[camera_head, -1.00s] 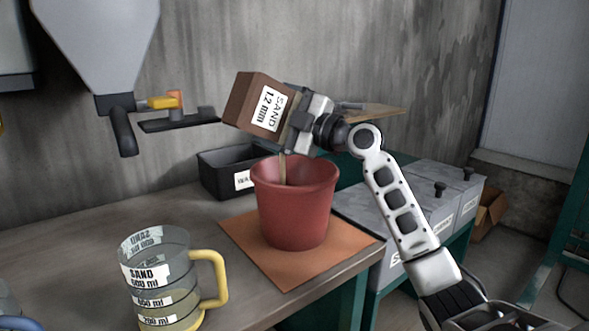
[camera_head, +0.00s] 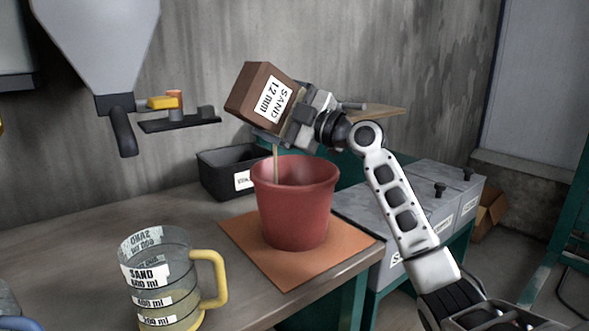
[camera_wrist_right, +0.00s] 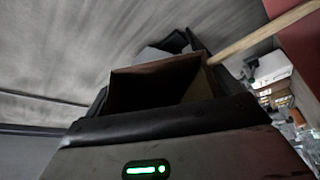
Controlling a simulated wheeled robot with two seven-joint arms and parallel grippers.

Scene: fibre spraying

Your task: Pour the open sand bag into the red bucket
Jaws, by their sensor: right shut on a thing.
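The brown sand bag (camera_head: 262,92), labelled "SAND 1.2 mm", is tilted above the red bucket (camera_head: 296,207). My right gripper (camera_head: 296,118) is shut on the bag and holds it there. A thin stream of sand (camera_head: 275,165) falls from under the bag into the bucket near its left rim. The bag's open brown mouth (camera_wrist_right: 155,88) shows in the right wrist view. The bucket stands upright on an orange mat (camera_head: 250,246); the sand level inside it is hidden. My left gripper is not in view.
A clear measuring jug (camera_head: 160,283) with a yellow handle stands at the front left. A black bin (camera_head: 215,175) is behind the bucket. A grey hopper (camera_head: 100,45) with a valve hangs at the upper left. Grey lidded bins (camera_head: 410,190) stand at the right. The table between jug and mat is clear.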

